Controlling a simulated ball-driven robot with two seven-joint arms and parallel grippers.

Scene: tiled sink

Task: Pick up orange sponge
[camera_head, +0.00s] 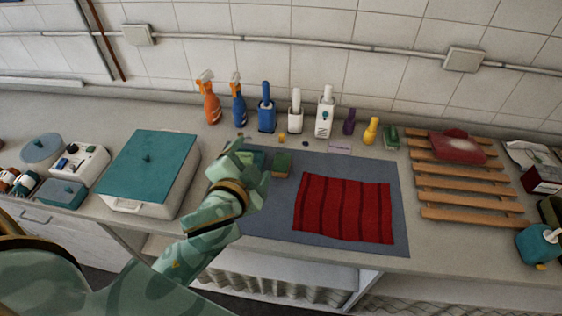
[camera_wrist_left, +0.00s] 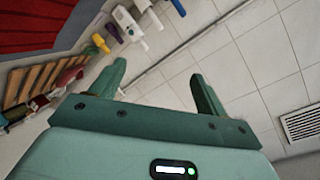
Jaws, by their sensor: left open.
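My left gripper (camera_head: 243,152) is over the left part of the grey-blue mat (camera_head: 268,226). Its two fingers stand apart and nothing is between them in the left wrist view (camera_wrist_left: 158,70). I cannot make out a clearly orange sponge; a tiny orange-yellow item (camera_head: 282,138) stands behind the mat. My right gripper is not in view.
A red striped cloth (camera_head: 345,208) lies on the mat. Spray bottles (camera_head: 210,103) and other bottles line the wall. A white box with a teal lid (camera_head: 150,165) stands left. A wooden rack (camera_head: 465,183) and a green sponge (camera_head: 391,137) are right.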

